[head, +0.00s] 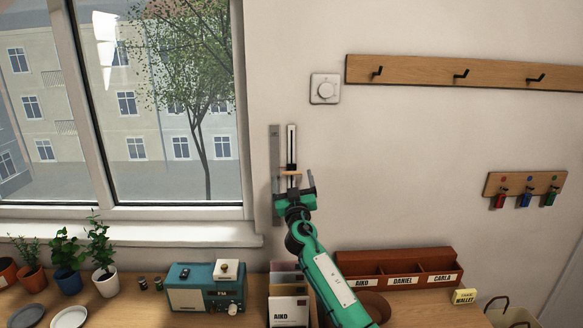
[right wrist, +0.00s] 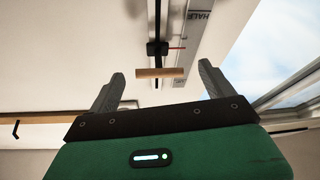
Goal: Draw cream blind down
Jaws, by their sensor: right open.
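A slider track (head: 291,140) runs upright on the wall just right of the window, beside a grey scale strip (head: 276,150). Its wooden handle (head: 291,173) sits partway down the track; it also shows in the right wrist view (right wrist: 160,73), with a black carriage (right wrist: 157,48) and red pointer (right wrist: 177,48). The strip reads "HALF" near its visible part. My right gripper (head: 294,181) is open around or just short of the handle; its fingers stand apart from both handle ends. No cream blind cloth shows in the visible part of the window. My left gripper is out of view.
The window (head: 150,110) fills the left, above a white sill (head: 130,235). Below, potted plants (head: 103,260), a teal radio (head: 205,288) and a mail organiser (head: 400,268) stand on the wooden counter.

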